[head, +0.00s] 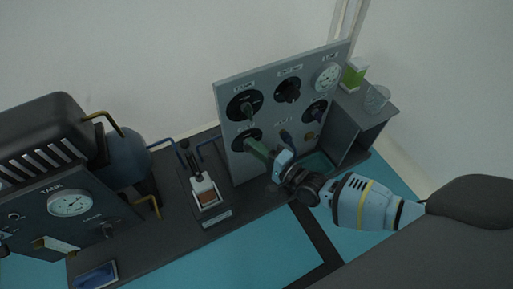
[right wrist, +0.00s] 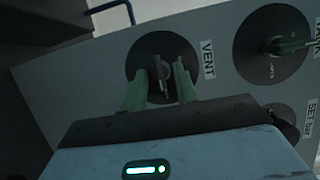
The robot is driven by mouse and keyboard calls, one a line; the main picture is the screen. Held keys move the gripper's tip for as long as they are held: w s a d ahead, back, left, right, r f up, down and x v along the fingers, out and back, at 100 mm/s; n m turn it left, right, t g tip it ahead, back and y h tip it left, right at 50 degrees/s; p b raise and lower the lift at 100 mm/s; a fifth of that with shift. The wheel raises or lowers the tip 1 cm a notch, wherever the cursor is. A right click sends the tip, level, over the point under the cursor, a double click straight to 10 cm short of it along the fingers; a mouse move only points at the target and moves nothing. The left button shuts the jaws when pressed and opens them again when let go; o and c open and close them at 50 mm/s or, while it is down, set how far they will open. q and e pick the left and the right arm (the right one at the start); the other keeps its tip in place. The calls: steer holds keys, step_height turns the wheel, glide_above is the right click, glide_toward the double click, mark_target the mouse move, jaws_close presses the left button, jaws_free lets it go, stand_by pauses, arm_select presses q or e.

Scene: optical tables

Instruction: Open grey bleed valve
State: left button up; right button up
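A dial with a grey handle (right wrist: 158,72), labelled VENT, is on the grey panel (right wrist: 222,82) in the right wrist view. I can read no label saying bleed. The same dial seems to be the lower left one (head: 243,134) in the head view, partly covered by my gripper. My right gripper (right wrist: 160,67) has its two green fingers on either side of the handle, apart, with gaps visible. Whether a fingertip touches the dial is unclear. In the head view the right gripper (head: 251,144) reaches the panel from the right. My left gripper is not in view.
A TANK dial (right wrist: 272,45) with a green handle is beside VENT. The panel also carries other dials and a white gauge (head: 327,77). A beaker (head: 377,97) and a green-white box (head: 354,73) stand on the right shelf. A tank unit (head: 70,203) is at left.

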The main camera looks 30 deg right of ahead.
steer(key=p+v, duration=0.3)
steer(key=v, duration=0.5)
stand_by(0.7)
